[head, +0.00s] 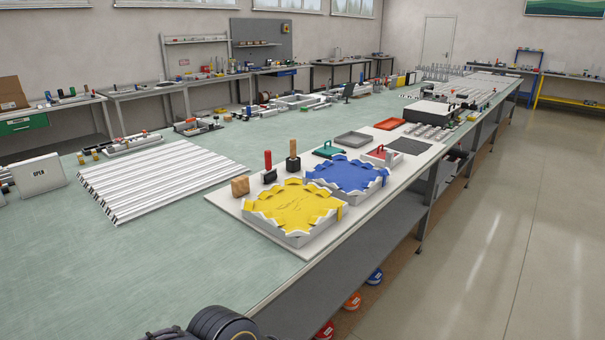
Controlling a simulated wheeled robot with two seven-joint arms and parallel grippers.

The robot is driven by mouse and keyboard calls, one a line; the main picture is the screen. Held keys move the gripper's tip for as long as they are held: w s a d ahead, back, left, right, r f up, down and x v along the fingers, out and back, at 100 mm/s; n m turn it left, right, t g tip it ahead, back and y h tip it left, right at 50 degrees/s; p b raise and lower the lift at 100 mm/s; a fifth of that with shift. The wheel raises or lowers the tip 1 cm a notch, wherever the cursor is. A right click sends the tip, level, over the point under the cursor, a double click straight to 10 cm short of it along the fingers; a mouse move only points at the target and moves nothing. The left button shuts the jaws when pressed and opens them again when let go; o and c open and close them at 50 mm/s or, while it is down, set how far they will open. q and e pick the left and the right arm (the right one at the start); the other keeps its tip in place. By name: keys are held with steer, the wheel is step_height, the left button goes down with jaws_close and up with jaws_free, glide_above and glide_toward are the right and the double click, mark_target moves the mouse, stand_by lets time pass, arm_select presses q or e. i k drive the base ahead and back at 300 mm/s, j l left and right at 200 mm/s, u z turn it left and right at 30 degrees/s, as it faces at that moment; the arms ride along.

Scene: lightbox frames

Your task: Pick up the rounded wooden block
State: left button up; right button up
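The rounded wooden block (240,186) is a small brown block with soft edges. It stands on the left part of a pale board (222,200) on the green workbench. It is just left of the tray with the yellow top. Neither of my grippers shows in the head view. A dark, rounded part of my own body shows at the bottom edge, well in front of the block.
Behind the block stand a red-handled tool (268,162) and a wooden-handled tool (293,156). The yellow-topped tray (293,208) and blue-topped tray (348,174) are to its right. White ribbed profiles (165,178) lie to its left. Green bench surface (205,240) in front is clear.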

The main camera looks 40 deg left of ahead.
mark_target(240, 187)
steer(key=i+u, duration=0.2)
steer(key=i, duration=0.35)
steer(key=i+l+u, duration=0.15)
steer(key=i, duration=0.45)
steer(key=i+j+u, duration=0.2)
steer(key=i+u, duration=0.65)
steer(key=i+l+u, duration=0.1)
steer(key=i+u, duration=0.35)
